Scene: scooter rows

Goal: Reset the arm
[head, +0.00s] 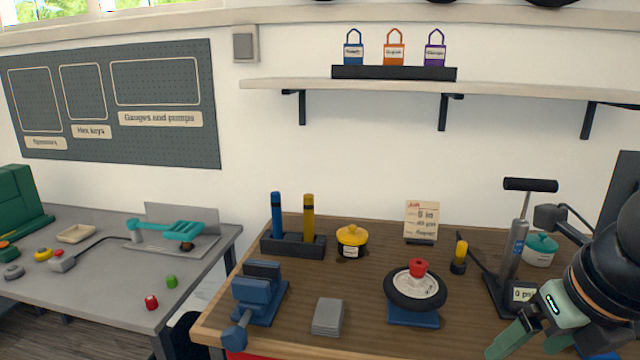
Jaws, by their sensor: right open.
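My right gripper (540,345) is at the lower right of the head view, over the right end of the wooden workbench (375,262). Its green fingers are apart and I see nothing held between them; the lower part is cut off by the frame edge. My right arm comes in from the right edge and hides part of the bench there. My left gripper is not in view.
A small wheel (415,287) lies on a blue stand. A blue vise (258,290), grey block (328,316), yellow-lidded pot (351,241) and teal-lidded pot (540,249) stand on the bench. A grey table (100,285) is at left.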

